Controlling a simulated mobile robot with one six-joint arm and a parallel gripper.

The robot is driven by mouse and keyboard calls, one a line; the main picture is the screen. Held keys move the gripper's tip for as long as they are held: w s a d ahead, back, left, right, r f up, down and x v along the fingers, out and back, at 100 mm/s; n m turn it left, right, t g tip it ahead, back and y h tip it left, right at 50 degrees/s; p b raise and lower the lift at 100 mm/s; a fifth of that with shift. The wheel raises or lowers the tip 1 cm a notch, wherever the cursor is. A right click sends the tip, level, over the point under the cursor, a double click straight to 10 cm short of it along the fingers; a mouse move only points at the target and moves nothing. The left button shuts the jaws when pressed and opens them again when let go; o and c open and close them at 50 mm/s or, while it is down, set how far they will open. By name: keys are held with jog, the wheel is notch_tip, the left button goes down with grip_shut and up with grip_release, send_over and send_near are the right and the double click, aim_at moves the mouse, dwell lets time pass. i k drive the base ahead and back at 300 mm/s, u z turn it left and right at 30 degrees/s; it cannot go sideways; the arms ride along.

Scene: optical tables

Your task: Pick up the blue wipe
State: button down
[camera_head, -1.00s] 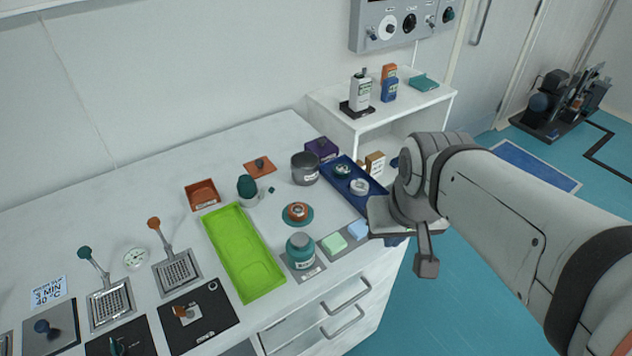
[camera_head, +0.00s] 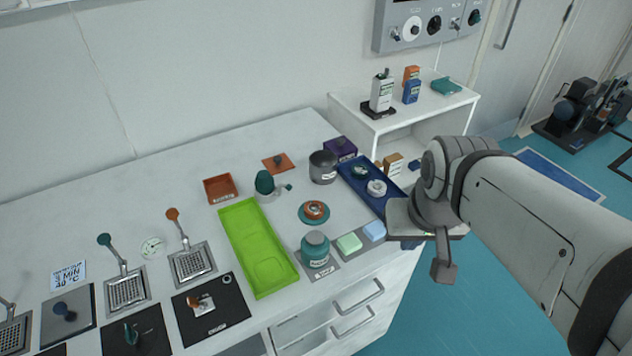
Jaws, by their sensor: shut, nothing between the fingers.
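The blue wipe (camera_head: 374,230) is a small pale blue folded square. It lies near the front right edge of the white bench, on a grey strip beside a pale green wipe (camera_head: 349,243). My gripper (camera_head: 444,271) shows to the right of the blue wipe, out past the bench edge and pointing down. It is shut and empty, apart from the wipe. The fingertips are small and dark in this view.
A teal-lidded jar (camera_head: 315,250) stands left of the wipes. A dark blue tray (camera_head: 355,184) with round items lies behind them. A lime green tray (camera_head: 240,228) lies farther left. Drawer handles (camera_head: 358,296) stick out below the bench front.

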aim_at(375, 230)
jog(key=u, duration=1.7)
jog(key=k, duration=1)
jog(key=z, duration=0.7)
jog(key=i, duration=1)
jog(key=z, duration=0.05)
